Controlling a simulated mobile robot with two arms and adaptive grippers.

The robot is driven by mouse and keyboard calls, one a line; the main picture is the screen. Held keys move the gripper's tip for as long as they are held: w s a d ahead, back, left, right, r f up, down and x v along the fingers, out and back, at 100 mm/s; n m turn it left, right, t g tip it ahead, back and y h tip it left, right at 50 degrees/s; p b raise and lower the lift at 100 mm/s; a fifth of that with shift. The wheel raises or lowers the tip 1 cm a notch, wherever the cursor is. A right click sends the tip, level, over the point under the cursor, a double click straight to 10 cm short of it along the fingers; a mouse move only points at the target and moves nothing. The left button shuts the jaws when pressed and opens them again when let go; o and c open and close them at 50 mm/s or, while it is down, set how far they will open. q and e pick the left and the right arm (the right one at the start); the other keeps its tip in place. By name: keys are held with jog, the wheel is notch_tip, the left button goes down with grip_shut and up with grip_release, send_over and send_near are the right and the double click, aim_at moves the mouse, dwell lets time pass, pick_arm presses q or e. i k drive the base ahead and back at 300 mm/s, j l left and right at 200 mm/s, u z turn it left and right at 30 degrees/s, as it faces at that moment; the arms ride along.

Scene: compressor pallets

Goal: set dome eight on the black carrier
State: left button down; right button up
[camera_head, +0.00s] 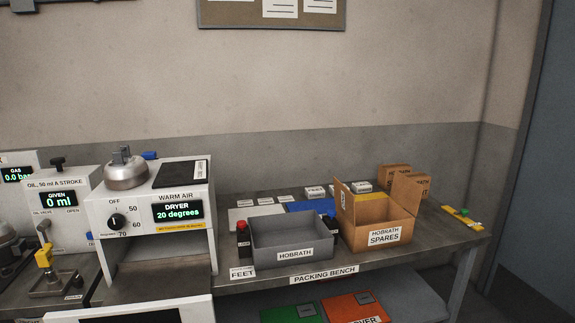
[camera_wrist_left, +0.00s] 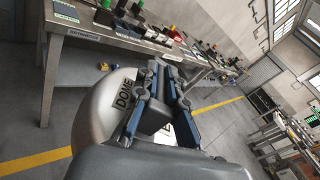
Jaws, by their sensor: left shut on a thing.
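A pale, rounded dome (camera_wrist_left: 95,118) with a label reading DOME shows in the left wrist view. Its number is hidden behind a finger. My left gripper (camera_wrist_left: 165,80), with blue and black fingers, is shut on this dome at its labelled side and holds it up over the grey floor. In the head view neither gripper shows. I cannot make out a black carrier for certain in either view. My right gripper is not in view.
In the head view, a warm air dryer (camera_head: 163,250) carries a silver round-bodied thing (camera_head: 125,172) and a black plate (camera_head: 180,174). The packing bench (camera_head: 245,287) holds a grey HOBRATH bin (camera_head: 291,250) and a cardboard spares box (camera_head: 378,236). A yellow floor line (camera_wrist_left: 35,161) crosses the left wrist view.

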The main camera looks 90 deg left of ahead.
aim_at(182, 171)
jog(key=i+u, duration=0.2)
jog(key=u, duration=1.35)
